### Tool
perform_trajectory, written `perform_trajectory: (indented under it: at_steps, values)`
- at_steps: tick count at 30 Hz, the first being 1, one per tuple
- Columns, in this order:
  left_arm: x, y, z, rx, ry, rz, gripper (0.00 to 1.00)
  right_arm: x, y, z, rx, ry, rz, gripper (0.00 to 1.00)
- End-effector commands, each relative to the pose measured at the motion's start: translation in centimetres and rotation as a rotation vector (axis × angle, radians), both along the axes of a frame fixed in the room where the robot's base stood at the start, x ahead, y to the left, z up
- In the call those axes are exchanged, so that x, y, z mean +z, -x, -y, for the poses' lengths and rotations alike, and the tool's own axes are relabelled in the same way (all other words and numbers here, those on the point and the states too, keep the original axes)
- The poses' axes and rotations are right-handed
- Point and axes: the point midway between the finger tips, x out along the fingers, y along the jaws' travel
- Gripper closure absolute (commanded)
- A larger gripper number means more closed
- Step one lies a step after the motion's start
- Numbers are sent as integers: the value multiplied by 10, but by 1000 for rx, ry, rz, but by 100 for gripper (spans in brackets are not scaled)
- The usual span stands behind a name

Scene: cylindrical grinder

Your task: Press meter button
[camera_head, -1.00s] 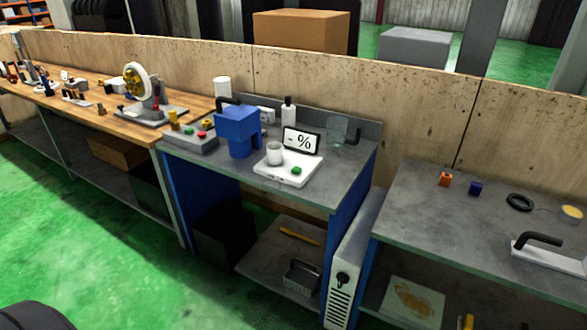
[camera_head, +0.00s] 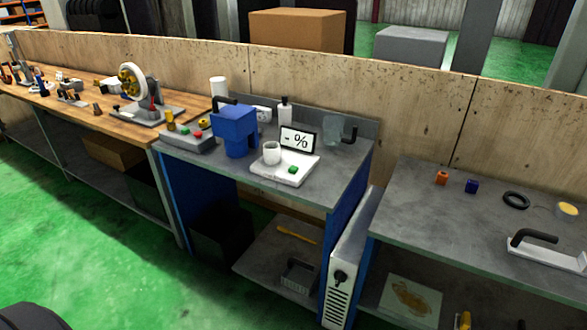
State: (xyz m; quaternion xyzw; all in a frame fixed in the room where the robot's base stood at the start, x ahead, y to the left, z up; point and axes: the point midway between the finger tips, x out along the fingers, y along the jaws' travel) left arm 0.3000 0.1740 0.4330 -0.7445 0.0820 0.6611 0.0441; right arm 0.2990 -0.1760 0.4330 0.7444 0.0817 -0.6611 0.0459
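The meter (camera_head: 270,171) is a white flat box on the grey bench in the middle of the head view. Its upright display (camera_head: 297,140) reads "- %". A green button (camera_head: 293,169) sits on its top at the front right. A white cup (camera_head: 271,153) stands on the meter, left of the button. Neither of my grippers shows in the head view, and nothing touches the button.
A blue device (camera_head: 235,132) and a grey control box (camera_head: 188,138) with coloured buttons stand left of the meter. A white bottle (camera_head: 285,109) and a clear beaker (camera_head: 333,131) stand behind. Green floor (camera_head: 90,240) lies open in front.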

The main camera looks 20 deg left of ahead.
Motion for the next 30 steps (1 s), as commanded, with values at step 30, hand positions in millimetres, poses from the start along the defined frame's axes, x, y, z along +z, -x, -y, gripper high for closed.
perform_trajectory:
  at_steps: [30]
  values:
    - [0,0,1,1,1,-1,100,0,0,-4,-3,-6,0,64]
